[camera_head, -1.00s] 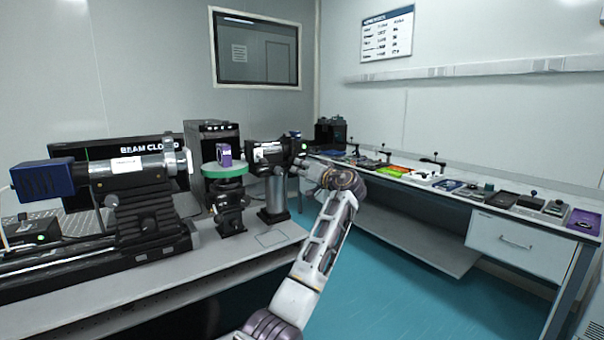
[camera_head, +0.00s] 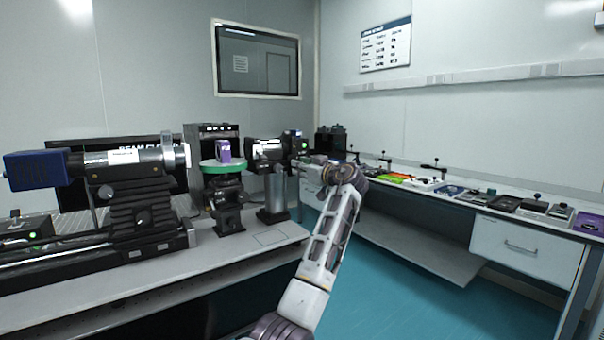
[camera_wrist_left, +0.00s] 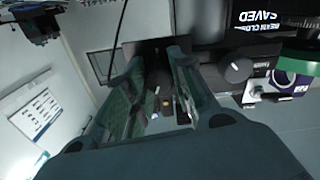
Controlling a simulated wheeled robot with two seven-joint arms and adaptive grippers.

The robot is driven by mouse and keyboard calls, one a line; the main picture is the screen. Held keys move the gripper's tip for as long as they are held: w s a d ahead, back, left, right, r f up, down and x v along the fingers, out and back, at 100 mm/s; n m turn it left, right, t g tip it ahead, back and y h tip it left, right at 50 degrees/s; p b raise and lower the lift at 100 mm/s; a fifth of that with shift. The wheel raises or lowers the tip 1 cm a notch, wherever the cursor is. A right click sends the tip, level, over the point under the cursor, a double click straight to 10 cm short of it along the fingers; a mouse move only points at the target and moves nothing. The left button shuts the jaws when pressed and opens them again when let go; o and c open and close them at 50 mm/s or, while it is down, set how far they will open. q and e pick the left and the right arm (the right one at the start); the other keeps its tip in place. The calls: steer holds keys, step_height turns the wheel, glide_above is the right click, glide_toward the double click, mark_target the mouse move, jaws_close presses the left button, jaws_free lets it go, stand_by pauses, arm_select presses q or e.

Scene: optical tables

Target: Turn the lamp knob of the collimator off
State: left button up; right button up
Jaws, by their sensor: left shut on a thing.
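The collimator (camera_head: 267,151) is a black and silver tube on a post (camera_head: 273,195), beyond the green round stage in the head view. A dark housing with a small green light (camera_head: 296,142) is at its right end. My left gripper (camera_head: 306,160) is at that end, small and partly hidden by my wrist. In the left wrist view its two fingers (camera_wrist_left: 160,95) stand on either side of a dark knob-like part (camera_wrist_left: 159,78), shut on it. I take this as the lamp knob; its turn position cannot be read. My right gripper is not in view.
A green stage (camera_head: 223,166) with a purple block (camera_head: 223,150) stands left of the collimator. A blue-ended tube (camera_head: 36,170) is at the far left. A screen (camera_wrist_left: 270,32) is close by in the wrist view. A side bench (camera_head: 447,197) holds several small items.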

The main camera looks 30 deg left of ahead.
arm_select(q)
steer(key=n+b, duration=0.2)
steer(key=n, duration=0.3)
steer(key=shift+f, duration=0.2)
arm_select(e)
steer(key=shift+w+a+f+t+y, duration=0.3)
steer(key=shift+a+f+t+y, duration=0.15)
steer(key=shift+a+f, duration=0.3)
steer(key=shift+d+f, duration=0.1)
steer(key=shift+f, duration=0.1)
arm_select(q)
steer(key=o, duration=1.1)
steer(key=shift+r, duration=0.1)
steer(key=shift+c, duration=0.2)
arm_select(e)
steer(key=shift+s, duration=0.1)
arm_select(q)
steer(key=shift+d, duration=0.15)
steer(key=v, duration=1.1)
steer(key=shift+s+d, duration=0.15)
steer(key=shift+d, duration=0.2)
